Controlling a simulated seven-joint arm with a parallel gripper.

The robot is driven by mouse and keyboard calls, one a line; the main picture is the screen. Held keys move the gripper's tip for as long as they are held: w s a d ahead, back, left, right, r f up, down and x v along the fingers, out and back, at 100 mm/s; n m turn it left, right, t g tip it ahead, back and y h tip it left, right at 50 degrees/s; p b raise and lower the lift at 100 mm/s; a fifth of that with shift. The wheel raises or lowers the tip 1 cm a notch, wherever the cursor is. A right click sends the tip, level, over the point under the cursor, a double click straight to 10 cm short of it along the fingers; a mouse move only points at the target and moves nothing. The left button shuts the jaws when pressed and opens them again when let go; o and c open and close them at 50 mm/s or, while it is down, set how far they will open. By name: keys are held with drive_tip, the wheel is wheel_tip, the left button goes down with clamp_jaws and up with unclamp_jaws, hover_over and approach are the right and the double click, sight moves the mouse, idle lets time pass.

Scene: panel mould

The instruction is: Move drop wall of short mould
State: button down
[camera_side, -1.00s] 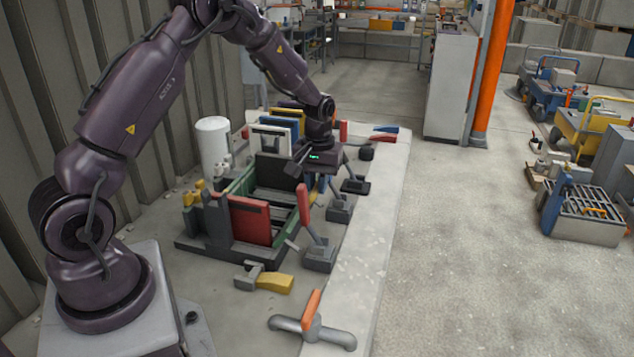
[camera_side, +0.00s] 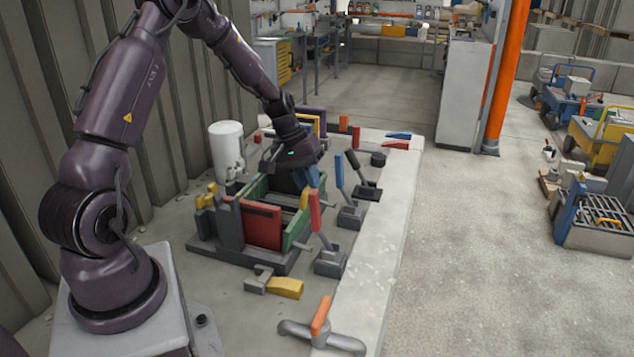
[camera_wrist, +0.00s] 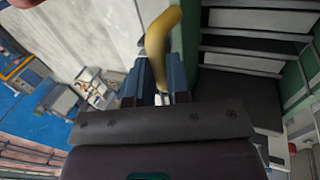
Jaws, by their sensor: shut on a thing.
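The mould (camera_side: 240,258) is a dark frame with green walls and a red panel (camera_side: 262,226) at its near side. My gripper (camera_side: 313,180), with blue fingers, is low over the mould's right side. In the wrist view my gripper (camera_wrist: 160,75) is shut on a curved yellow handle (camera_wrist: 162,38). That yellow handle (camera_side: 305,199) also shows just below the fingers in the side view. A green wall (camera_wrist: 292,80) and dark slats (camera_wrist: 255,42) lie to the right in the wrist view. What the handle joins is hidden by my gripper.
Clamps with red (camera_side: 315,210) and dark blue (camera_side: 339,170) levers stand close along the mould's right side. A white cylinder (camera_side: 225,148) stands behind left. A yellow-handled clamp (camera_side: 285,288) and an orange-handled tool (camera_side: 321,316) lie in front.

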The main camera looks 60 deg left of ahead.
drive_tip(key=shift+s+a+f, duration=0.15)
drive_tip(key=shift+s+a, duration=0.7)
drive_tip(key=shift+a, duration=0.05)
drive_tip(key=shift+s+f, duration=0.1)
drive_tip(key=shift+s, duration=0.05)
drive_tip(key=c, duration=1.1)
unclamp_jaws()
drive_tip(key=v, duration=1.3)
drive_tip(key=shift+w, duration=0.2)
